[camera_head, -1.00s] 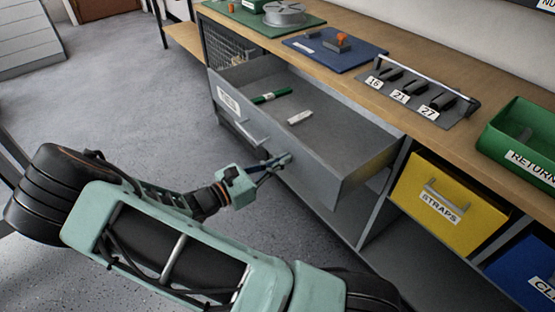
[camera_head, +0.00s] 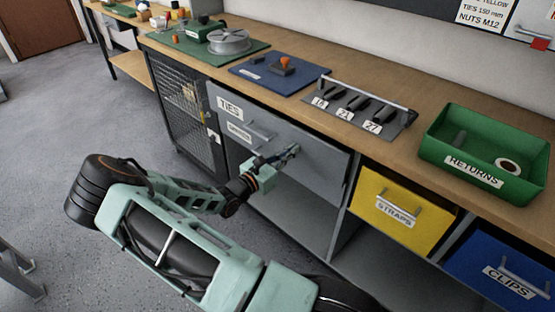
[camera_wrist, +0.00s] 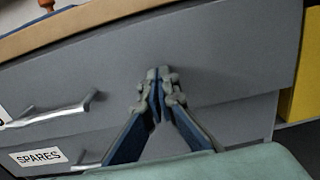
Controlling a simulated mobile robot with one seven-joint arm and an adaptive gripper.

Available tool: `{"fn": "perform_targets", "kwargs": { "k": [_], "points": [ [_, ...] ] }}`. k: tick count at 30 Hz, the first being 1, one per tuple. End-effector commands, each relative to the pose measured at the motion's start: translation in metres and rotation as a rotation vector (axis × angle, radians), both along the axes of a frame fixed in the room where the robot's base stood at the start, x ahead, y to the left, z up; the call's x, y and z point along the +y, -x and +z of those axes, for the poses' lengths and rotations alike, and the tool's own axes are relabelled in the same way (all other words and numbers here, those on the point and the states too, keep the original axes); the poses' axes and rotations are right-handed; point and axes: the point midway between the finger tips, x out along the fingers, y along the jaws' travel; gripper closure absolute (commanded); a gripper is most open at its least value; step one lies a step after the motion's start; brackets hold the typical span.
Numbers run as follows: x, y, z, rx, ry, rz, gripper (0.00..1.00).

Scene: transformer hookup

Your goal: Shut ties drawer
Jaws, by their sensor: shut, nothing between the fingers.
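The ties drawer, with a grey front (camera_head: 318,160), is under the wooden bench top. It carries a TIES label (camera_head: 229,107) and a bar handle (camera_head: 262,130). Its front looks flush, or nearly flush, with the cabinet, and its inside is hidden. My gripper (camera_head: 294,149) is shut and empty. Its fingertips are at the right part of the drawer front, right of the handle. In the wrist view, the closed fingertips (camera_wrist: 160,72) are at or very close to the plain grey front (camera_wrist: 215,55); contact cannot be told for sure.
A SPARES drawer label (camera_head: 239,132) shows below the ties drawer. The yellow STRAPS bin (camera_head: 385,208) and blue CLIPS bin (camera_head: 500,265) are to the right. A green RETURNS tray (camera_head: 475,172) stands on the bench. A mesh cage (camera_head: 180,100) is left. The grey floor is open at left.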

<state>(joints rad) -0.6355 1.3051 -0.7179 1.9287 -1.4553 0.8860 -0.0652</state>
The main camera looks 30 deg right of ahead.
Motion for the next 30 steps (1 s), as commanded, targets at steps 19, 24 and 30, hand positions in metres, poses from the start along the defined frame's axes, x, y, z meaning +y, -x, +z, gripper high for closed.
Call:
{"fn": "perform_targets", "kwargs": {
  "k": [19, 24, 30],
  "points": [
    [-0.033, -0.011, 0.000, -0.001, 0.000, 0.000, 1.00],
    [-0.033, -0.011, 0.001, -0.001, 0.001, 0.000, 1.00],
    [-0.027, -0.011, 0.002, -0.003, 0.001, -0.001, 1.00]
  ]
}}
